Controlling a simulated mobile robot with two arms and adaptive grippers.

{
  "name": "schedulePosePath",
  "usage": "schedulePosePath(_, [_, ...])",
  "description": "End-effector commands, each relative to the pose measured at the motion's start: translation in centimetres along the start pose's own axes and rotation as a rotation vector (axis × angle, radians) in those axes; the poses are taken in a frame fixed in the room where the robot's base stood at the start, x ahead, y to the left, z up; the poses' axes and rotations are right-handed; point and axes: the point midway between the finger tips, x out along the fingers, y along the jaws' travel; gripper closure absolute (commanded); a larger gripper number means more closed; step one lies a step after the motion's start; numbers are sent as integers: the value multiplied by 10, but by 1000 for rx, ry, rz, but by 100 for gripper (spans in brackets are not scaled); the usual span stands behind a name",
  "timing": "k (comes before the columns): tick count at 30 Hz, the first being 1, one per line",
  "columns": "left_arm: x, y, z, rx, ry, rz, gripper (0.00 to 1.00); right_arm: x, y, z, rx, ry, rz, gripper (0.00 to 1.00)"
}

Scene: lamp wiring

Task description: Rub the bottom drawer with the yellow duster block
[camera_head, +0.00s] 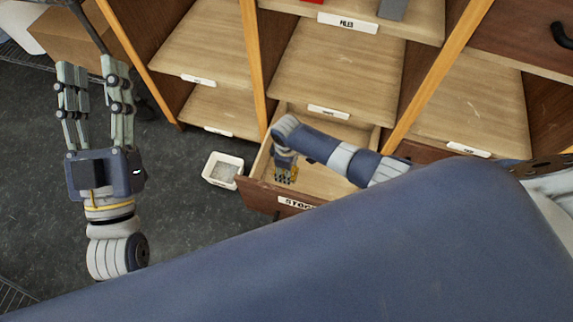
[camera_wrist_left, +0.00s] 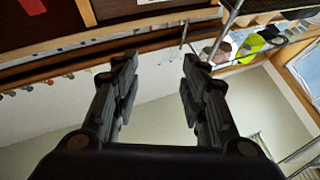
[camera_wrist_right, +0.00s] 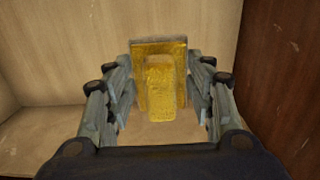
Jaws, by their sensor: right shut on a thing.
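The bottom drawer (camera_head: 322,182), with a dark wooden front and a label reading "STOC...", is pulled open low in the shelving unit. My right gripper (camera_head: 284,178) is down inside it at its left end. In the right wrist view, my right gripper (camera_wrist_right: 158,105) is shut on the yellow duster block (camera_wrist_right: 160,50). The block's wide part faces the pale wooden drawer surface; whether it touches cannot be told. In the head view only a sliver of yellow shows beside the fingers. My left gripper (camera_head: 96,95) is open and empty, raised over the floor at the left.
A small white bin (camera_head: 222,170) stands on the dark floor just left of the drawer. Open shelves (camera_head: 340,75) with labels rise behind it. A cardboard box (camera_head: 80,35) is at the back left. Free floor lies between my left gripper and the bin.

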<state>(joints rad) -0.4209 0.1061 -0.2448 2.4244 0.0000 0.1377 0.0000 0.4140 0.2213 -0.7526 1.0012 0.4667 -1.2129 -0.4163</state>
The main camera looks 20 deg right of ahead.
Motion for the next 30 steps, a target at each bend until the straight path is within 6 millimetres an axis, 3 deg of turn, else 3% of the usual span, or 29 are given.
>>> schedulePosePath(14, [-5, -6, 42, 9, -227, -11, 60, -9, 0, 2, 2, 0, 0, 73])
schedulePosePath(30, [-25, -12, 86, 16, -480, -25, 60, -18, -1, 3, 4, -1, 0, 73])
